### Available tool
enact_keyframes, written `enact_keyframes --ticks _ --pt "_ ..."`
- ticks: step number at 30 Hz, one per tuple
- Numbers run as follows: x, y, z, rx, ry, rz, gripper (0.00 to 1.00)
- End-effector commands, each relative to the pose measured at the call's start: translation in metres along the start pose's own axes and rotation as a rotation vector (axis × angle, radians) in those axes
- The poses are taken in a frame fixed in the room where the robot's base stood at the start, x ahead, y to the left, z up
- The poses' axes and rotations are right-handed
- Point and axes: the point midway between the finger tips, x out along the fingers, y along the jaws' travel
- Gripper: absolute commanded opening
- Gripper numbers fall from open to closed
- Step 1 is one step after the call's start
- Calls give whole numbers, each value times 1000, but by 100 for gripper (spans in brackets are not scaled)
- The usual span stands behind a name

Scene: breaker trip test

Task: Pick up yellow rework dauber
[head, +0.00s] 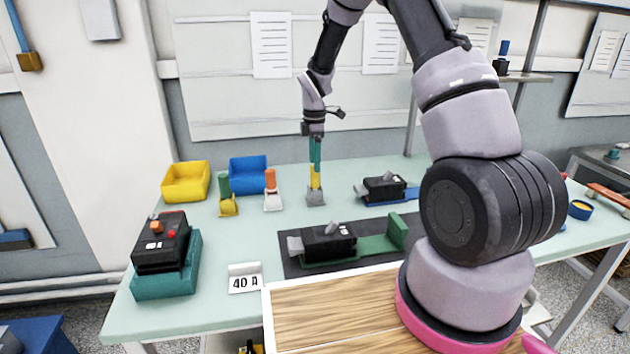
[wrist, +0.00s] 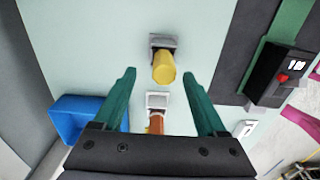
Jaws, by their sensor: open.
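The yellow rework dauber (head: 315,183) stands upright on the table, with a yellow handle and a grey base. My gripper (head: 315,152) points down right above it, its teal fingers at the top of the handle. In the wrist view the yellow dauber (wrist: 164,67) shows between and slightly beyond the fingertips of my open gripper (wrist: 160,76). Nothing is held. I cannot tell whether a finger touches the handle.
An orange-handled dauber (head: 271,185) with a white base and a green-handled one (head: 225,187) stand to the left. Black breakers (head: 328,243) (head: 382,188) sit to the right and in front.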

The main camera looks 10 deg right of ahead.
Motion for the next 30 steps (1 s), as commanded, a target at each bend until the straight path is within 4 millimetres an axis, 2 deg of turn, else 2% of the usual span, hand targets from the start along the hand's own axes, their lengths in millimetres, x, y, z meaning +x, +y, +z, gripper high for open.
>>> enact_keyframes --ticks 7,15,24,30 --pt "21 -3 0 2 0 -2 74" --pt "58 -6 -1 3 0 -1 74" --pt "62 -5 0 3 1 1 74" --pt "62 -5 0 3 1 1 0"
